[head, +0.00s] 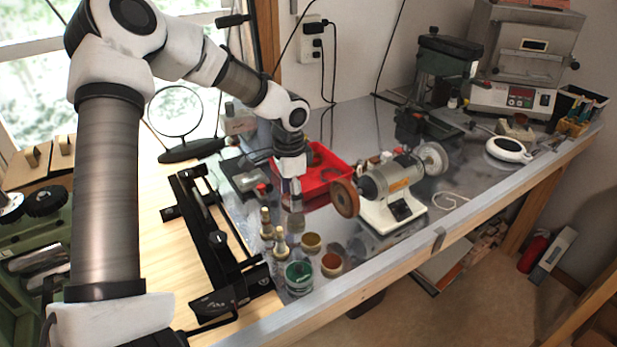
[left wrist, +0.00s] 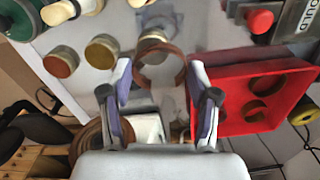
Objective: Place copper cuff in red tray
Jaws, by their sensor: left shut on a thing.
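The copper cuff (left wrist: 181,72) is a brown open ring between the fingertips of my left gripper (left wrist: 160,75) in the left wrist view. The gripper is shut on it. In the head view my left gripper (head: 292,200) points down over the bench, just in front of the red tray; the cuff is hard to make out there. The red tray (head: 318,200) lies behind the gripper, partly hidden by my arm. In the left wrist view the tray (left wrist: 228,72) is right of the cuff, apart from it, with round brownish shapes inside. My right gripper is not in view.
A bench grinder (head: 395,190) stands right of the tray. Brass-topped bottles (head: 280,245), a green jar (head: 298,275) and small open pots (head: 332,264) stand in front of the gripper. A black frame-like tool (head: 215,240) lies to the left.

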